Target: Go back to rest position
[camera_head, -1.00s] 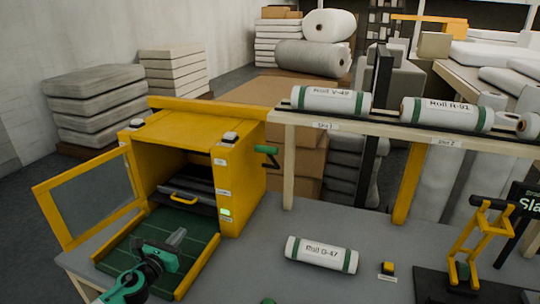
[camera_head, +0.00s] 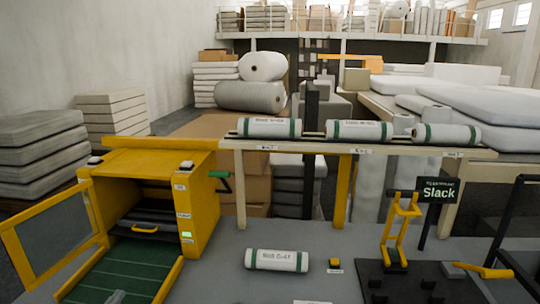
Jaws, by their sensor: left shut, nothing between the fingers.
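Only the grey tip of my left gripper (camera_head: 117,297) shows, at the bottom edge of the view, over the green tray (camera_head: 130,262) in front of the yellow box. It is shut with nothing in it. The rest of my left arm is below the picture. My right gripper is not in view.
The yellow box (camera_head: 203,205) has its glazed door (camera_head: 50,230) swung open at the left. A white roll with green bands (camera_head: 276,260) lies on the grey table. Three similar rolls lie on the shelf (camera_head: 270,144) above. A yellow stand (camera_head: 398,232) is at right.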

